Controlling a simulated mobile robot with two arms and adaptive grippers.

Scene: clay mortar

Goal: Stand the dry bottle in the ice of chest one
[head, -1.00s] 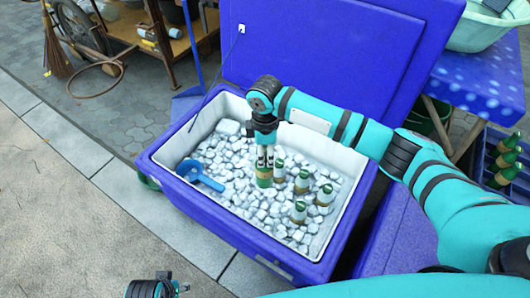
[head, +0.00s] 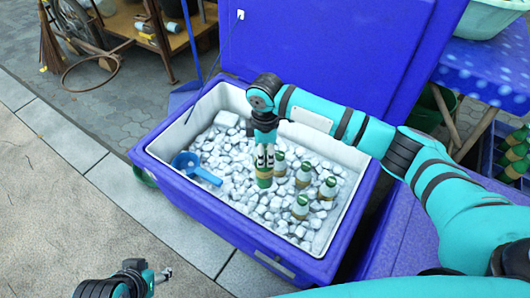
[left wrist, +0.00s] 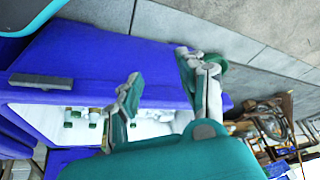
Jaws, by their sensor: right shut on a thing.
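The open blue ice chest (head: 160,178) has a white inner wall and is filled with ice (head: 215,150). My right gripper (head: 264,152) points down over the ice, shut on a green bottle with a tan label (head: 264,173). The bottle is upright, its lower end at the ice; I cannot tell how deep it sits. Several green-capped bottles (head: 304,175) stand in the ice to its right. My left gripper (head: 164,275) is outside the chest near the bottom of the head view. In the left wrist view (left wrist: 157,78) its fingers are apart and empty.
A blue scoop (head: 196,168) lies on the ice at the chest's left. The raised lid (head: 330,50) stands behind. A spotted blue table (head: 490,70) and a crate of bottles (head: 515,155) are at the right. Pavement (head: 60,200) at the left is clear.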

